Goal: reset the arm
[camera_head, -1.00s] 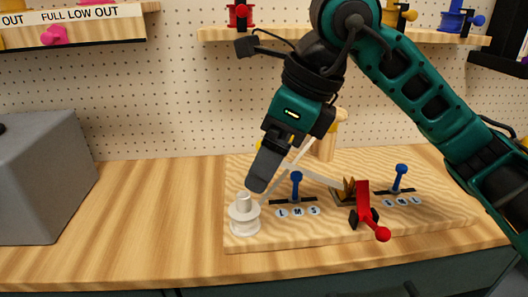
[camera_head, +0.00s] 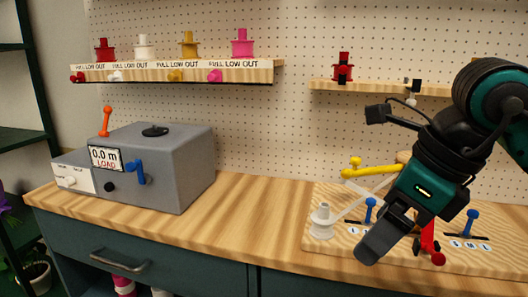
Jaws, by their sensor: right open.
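My right arm comes in from the right edge. Its gripper (camera_head: 372,247) hangs over the wooden board (camera_head: 322,259) on the bench and points down and to the left. I see the gripper side-on, and nothing shows held in it. On the board, a white spool (camera_head: 322,222) stands left of the gripper. A blue lever (camera_head: 370,209) is just behind the fingers, and another blue lever (camera_head: 470,222) is to the right. A red-handled lever (camera_head: 430,240) is partly hidden by my gripper. A yellow arm (camera_head: 372,172) sticks out behind. My left gripper is not in view.
A grey machine (camera_head: 160,165) with a "0.0 m LOAD" display, an orange lever (camera_head: 105,121) and a blue lever (camera_head: 137,172) stands at left. Spools in several colours sit on the labelled shelf (camera_head: 180,72). A red spool (camera_head: 343,67) sits on the right shelf. The bench between machine and board (camera_head: 255,210) is clear.

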